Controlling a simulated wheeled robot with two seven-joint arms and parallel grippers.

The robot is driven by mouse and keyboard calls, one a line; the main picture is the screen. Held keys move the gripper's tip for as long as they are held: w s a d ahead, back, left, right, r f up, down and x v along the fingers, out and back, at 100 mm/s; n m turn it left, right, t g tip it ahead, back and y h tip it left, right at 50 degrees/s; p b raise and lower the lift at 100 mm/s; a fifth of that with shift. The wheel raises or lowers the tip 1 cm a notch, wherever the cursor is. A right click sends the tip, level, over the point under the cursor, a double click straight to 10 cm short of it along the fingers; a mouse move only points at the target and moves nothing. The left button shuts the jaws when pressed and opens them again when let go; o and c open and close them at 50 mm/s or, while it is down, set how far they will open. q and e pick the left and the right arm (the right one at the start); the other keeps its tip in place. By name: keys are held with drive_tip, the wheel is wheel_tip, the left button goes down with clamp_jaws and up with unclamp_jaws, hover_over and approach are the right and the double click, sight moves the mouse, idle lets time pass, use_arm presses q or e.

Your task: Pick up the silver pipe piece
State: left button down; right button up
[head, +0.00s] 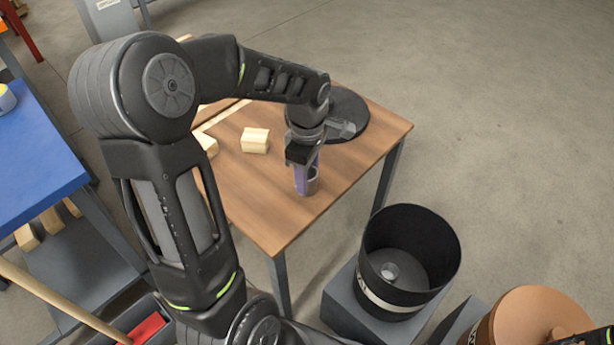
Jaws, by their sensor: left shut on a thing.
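The silver pipe piece (312,184) is a short grey metallic cylinder near the right front part of the wooden table (258,208). My left gripper (306,176) points down over it, and its fingers are shut on it. The fingers and the wrist hide part of the piece. I cannot tell whether the piece touches the tabletop.
Pale wooden blocks (255,140) lie left of the gripper. A dark round disc (349,115) lies behind it. An open black bucket (410,262) and an orange-brown lidded container (540,318) stand at front right. A blue-topped bench (36,150) is left.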

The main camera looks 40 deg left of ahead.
use_arm(q)
wheel_tip(320, 180, up, 10)
drive_tip(key=p, duration=0.2)
idle(0.8)
